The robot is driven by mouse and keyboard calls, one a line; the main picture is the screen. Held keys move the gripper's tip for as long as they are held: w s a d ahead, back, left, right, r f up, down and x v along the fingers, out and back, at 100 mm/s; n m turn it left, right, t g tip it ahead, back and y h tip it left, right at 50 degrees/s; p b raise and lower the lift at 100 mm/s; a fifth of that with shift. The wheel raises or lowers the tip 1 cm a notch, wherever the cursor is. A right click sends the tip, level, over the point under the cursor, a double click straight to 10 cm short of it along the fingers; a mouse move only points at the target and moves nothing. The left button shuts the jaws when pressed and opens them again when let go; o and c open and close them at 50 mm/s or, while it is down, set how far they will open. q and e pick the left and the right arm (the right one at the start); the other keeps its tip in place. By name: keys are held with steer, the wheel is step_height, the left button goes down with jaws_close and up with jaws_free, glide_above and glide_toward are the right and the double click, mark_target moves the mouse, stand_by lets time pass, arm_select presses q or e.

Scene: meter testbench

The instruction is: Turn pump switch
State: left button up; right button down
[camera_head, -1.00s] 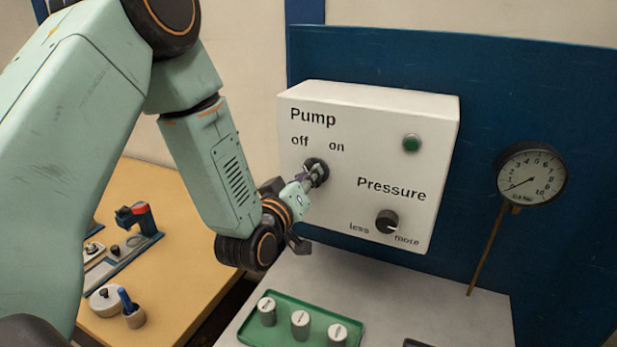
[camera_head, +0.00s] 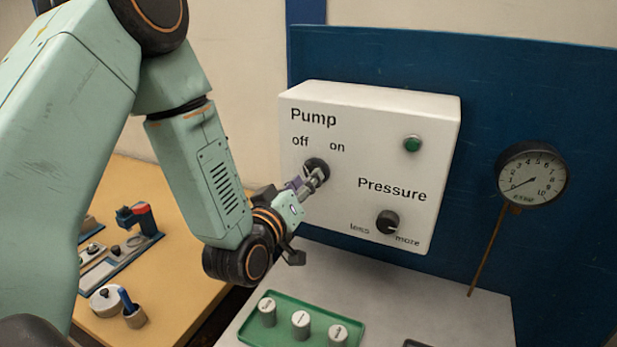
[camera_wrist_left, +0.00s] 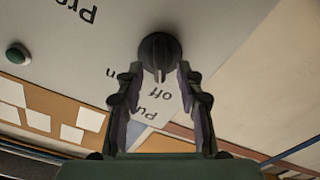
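The pump switch (camera_head: 317,167) is a round dark knob on the white panel, below the words "off" and "on". In the left wrist view the switch (camera_wrist_left: 160,56) shows upside down, with its ridge toward the word "off". My left gripper (camera_head: 311,184) is just in front of the switch. In the wrist view the two fingers of the left gripper (camera_wrist_left: 156,80) are apart, one on each side of the knob's ridge, with a gap visible between them. I cannot tell whether the tips touch the knob. My right gripper is not in view.
The white panel (camera_head: 330,215) also carries a pressure knob (camera_head: 387,222) and a green lamp (camera_head: 412,144). A round gauge (camera_head: 532,175) stands right, its needle low. A green tray (camera_head: 287,328) with several grey cylinders lies below. A wooden table (camera_head: 185,275) holds tools at left.

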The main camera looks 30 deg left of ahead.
arm_select(q)
steer(key=s, duration=0.4)
steer(key=shift+s+d, duration=0.1)
steer(key=shift+s, duration=0.3)
steer(key=s+d+f+m+g, duration=0.1)
steer(key=s+f+g, duration=0.2)
steer(key=f, duration=0.4)
steer(key=s+d+f+m+g+h, duration=0.1)
steer(key=s+d+f+m+g, duration=0.2)
steer(key=f, duration=0.4)
steer(key=s+f+g, duration=0.3)
steer(key=s+f, duration=0.1)
steer(key=f, duration=0.4)
steer(key=s+d+f+m+g, duration=0.1)
steer(key=s+f+g, duration=0.35)
steer(key=s, duration=0.65)
steer(key=s+f+m+g, duration=0.1)
steer(key=s+f+g, duration=0.4)
steer(key=s, duration=0.5)
step_height(320, 180, down, 15)
steer(key=b, duration=1.3)
steer(key=shift+s+r, duration=0.15)
steer(key=shift+s, duration=0.15)
